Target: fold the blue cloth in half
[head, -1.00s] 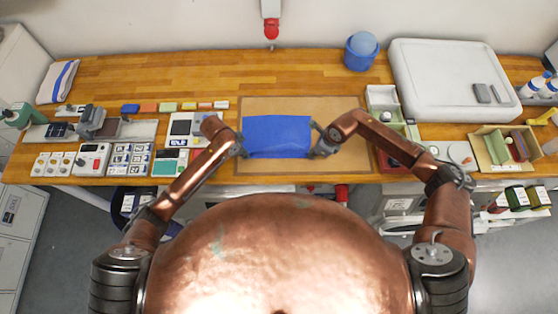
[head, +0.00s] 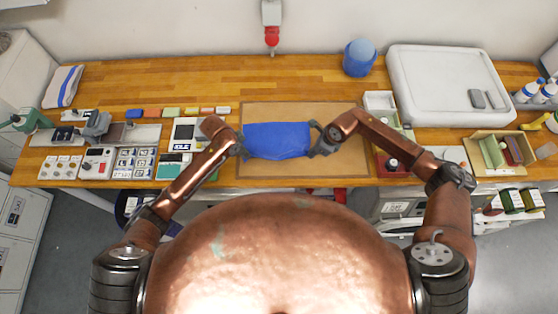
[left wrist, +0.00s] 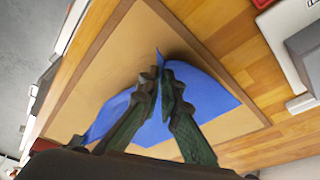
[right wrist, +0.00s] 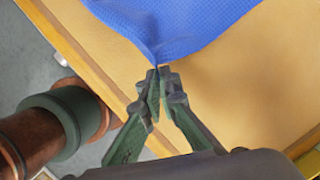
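The blue cloth (head: 278,140) is stretched between my two grippers over the tan mat (head: 340,165). Its near edge bows, and it looks lifted at the gripped corners. My left gripper (head: 242,150) is shut on the cloth's left near corner; the left wrist view shows the fingertips (left wrist: 163,75) pinching a fold of the cloth (left wrist: 215,90). My right gripper (head: 316,150) is shut on the right near corner; in the right wrist view the fingertips (right wrist: 160,72) pinch the cloth (right wrist: 180,25) as it hangs to a point. How the cloth's underside lies is hidden.
Left of the mat are a scale (head: 186,133), several small boxes and coloured blocks. Right are trays (head: 380,102) and a wooden box (head: 500,150). A blue bin (head: 359,58) and a large white lid-like case (head: 445,85) stand behind. The table behind the mat is clear.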

